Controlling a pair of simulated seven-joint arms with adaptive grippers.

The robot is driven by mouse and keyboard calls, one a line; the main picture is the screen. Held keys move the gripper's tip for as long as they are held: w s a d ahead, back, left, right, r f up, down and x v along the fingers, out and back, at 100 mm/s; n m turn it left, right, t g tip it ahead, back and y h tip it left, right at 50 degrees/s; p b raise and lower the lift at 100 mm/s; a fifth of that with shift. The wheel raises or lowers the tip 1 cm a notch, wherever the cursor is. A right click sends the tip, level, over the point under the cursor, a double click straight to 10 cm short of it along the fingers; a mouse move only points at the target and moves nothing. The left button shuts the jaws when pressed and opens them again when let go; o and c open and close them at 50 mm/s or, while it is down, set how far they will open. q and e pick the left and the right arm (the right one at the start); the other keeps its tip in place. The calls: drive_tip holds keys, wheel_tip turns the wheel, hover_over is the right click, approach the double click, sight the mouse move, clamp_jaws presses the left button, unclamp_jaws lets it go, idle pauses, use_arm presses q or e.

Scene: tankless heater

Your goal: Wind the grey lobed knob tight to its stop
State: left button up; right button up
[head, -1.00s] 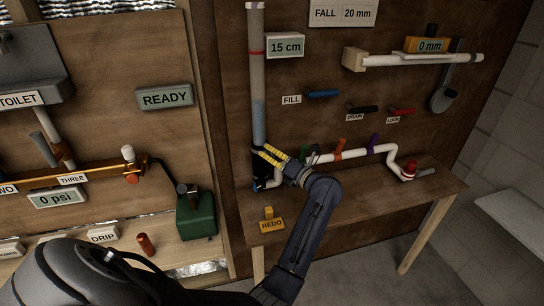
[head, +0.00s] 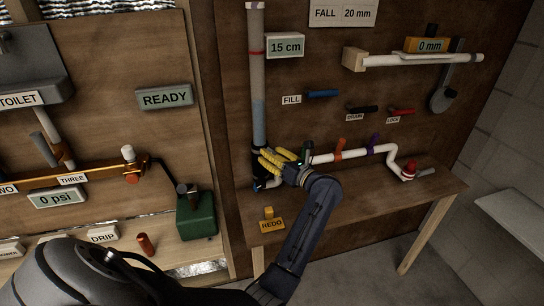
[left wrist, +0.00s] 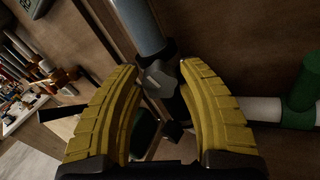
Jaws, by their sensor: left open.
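The grey lobed knob (left wrist: 158,80) shows in the left wrist view, on a dark fitting at the lower end of the clear standpipe (left wrist: 140,25). My left gripper (left wrist: 160,76) is open, with one yellow finger on each side of the knob. I cannot tell whether either finger touches it. In the head view my left gripper (head: 262,160) is at the foot of the standpipe (head: 257,90), and the knob is hidden there. My right gripper is not in view.
A white pipe (head: 355,153) with orange and purple handles runs right from the standpipe above the wooden bench (head: 350,195). A REDO block (head: 271,224) sits at the bench's left. A green box (head: 196,215) stands further left. Signs read 15 cm, FALL 20 mm and 0 mm.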

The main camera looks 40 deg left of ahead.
use_arm(q)
drive_tip(key=m, duration=0.6)
drive_tip(key=shift+c, duration=0.2)
idle(0.4)
clamp_jaws()
drive_tip(key=m, duration=0.4)
drive_tip(key=shift+d, duration=0.1)
idle(0.3)
